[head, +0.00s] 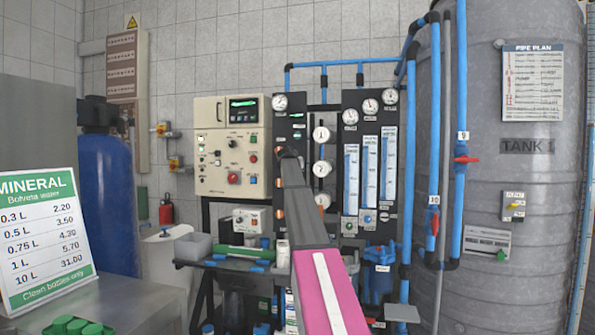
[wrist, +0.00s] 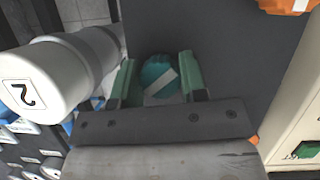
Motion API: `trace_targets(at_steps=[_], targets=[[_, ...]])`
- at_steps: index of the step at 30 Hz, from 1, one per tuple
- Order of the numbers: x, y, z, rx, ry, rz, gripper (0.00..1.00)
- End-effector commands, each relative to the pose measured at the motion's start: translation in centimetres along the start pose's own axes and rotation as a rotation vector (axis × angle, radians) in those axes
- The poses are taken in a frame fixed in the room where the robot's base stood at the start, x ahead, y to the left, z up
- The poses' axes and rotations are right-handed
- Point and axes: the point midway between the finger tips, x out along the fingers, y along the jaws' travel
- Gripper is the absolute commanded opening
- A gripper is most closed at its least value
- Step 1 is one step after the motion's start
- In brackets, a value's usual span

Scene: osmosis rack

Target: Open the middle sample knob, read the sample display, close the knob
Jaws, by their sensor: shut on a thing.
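A teal round knob (wrist: 158,76) with a white bar across its face sits on the dark panel (wrist: 225,65) in the wrist view. My gripper (wrist: 157,84) has one green finger on each side of it and is shut on it. The white bar lies at a slant. In the head view my arm covers this knob and the middle of the black panel (head: 281,131). A green-lit display (head: 243,103) shows on the cream control box, but its text is too small to read. I cannot tell which display is the sample display.
A white cylinder marked 2 (wrist: 32,85) sticks out close to my left finger. An orange part (wrist: 288,5) is at the upper right. The cream box (wrist: 300,120) is at the right. Pipes and a grey tank (head: 500,190) stand right of the rack.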

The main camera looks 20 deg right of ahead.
Motion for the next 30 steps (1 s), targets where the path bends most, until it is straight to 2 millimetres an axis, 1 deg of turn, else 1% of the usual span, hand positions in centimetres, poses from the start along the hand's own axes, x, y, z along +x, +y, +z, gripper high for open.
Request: trace_targets(at_steps=[9, 18, 24, 30], targets=[[-0.08, 0.07, 0.05, 0.277, 0.001, -0.115, 0.16], [-0.09, -0.01, 0.05, 0.499, 0.001, -0.208, 0.16], [-0.08, -0.02, 0.04, 0.599, 0.001, -0.249, 0.16], [-0.07, -0.01, 0.03, 0.655, 0.0, -0.272, 0.16]])
